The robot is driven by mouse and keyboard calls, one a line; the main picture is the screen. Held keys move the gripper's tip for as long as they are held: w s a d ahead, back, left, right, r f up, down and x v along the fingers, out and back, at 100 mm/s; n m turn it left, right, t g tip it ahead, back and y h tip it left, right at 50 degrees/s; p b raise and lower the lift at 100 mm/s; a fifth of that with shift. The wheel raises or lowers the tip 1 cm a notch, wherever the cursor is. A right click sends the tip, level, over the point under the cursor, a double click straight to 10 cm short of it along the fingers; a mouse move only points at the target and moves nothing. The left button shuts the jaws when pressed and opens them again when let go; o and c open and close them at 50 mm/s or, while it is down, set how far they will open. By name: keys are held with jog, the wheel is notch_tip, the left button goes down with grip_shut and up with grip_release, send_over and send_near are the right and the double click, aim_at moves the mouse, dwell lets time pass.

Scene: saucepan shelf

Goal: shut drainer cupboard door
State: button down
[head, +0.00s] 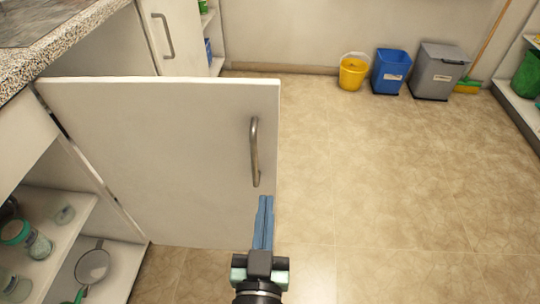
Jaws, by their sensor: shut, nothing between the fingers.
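The cupboard door (170,160) is a plain white panel standing wide open, hinged at its left edge to the counter unit. A curved metal handle (254,152) is fixed upright near its right edge. My gripper (264,200) is at the bottom centre, its blue fingers shut with nothing between them. The fingertips appear just below the handle, in front of the door's lower right part. I cannot tell whether they touch the door. The open cupboard (60,210) shows at the lower left, with jars on its shelf (85,207).
A speckled countertop (60,40) overhangs at the upper left. Another white door with a handle (164,36) is behind. A yellow bucket (353,72), blue bin (390,75) and grey bin (438,75) stand along the back wall. The tiled floor at right is clear.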

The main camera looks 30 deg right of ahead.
aim_at(271, 143)
jog(key=p+x, duration=0.2)
jog(key=x, duration=1)
jog(key=shift+w, duration=0.15)
jog(key=shift+d, duration=0.1)
